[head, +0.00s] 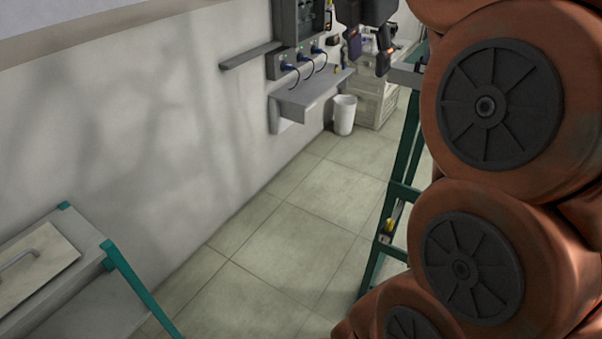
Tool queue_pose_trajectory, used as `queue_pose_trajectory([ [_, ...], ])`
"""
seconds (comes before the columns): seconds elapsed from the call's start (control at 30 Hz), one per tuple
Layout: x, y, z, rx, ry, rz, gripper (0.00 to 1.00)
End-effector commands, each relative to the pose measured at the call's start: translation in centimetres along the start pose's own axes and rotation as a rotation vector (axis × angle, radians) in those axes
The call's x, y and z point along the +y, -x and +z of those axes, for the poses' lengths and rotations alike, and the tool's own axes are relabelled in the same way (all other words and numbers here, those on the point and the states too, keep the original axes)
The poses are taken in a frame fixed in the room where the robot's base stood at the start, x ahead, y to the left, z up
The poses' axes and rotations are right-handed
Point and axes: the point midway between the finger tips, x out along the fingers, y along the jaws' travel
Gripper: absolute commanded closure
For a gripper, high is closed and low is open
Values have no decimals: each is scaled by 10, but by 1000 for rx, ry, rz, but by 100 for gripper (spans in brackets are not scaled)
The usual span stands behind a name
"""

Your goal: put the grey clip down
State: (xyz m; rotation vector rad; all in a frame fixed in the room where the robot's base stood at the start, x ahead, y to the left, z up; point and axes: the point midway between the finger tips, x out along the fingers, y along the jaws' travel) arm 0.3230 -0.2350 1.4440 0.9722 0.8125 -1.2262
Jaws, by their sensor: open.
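My gripper (368,70) hangs at the top of the head view, right of centre. It is dark, with small orange parts, and its top is cut off by the picture edge. Its two fingers point down and stand apart. Background shows between them, and I see nothing held there. I cannot make out the grey clip anywhere in this view.
A wall panel (296,25) with blue-plugged cables hangs above a grey shelf (305,97). A white bin (344,114) stands beside a pale crate (374,103). A green frame (402,160) stands right of centre. A grey unit (60,285) is lower left. The middle floor is clear.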

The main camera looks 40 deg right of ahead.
Motion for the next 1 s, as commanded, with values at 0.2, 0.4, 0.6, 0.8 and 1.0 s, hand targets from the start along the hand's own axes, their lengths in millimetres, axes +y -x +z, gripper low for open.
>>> queue_pose_trajectory([
  [0.2,2,-39,-80,80,-246,-44,51],
  [0.4,-16,-75,-153,141,-516,-124,51],
  [0.6,-52,-108,-222,173,-816,-244,51],
  [0.8,-102,-140,-282,152,-1138,-393,51],
  [1.0,-147,-162,-322,91,-1407,-517,51],
])
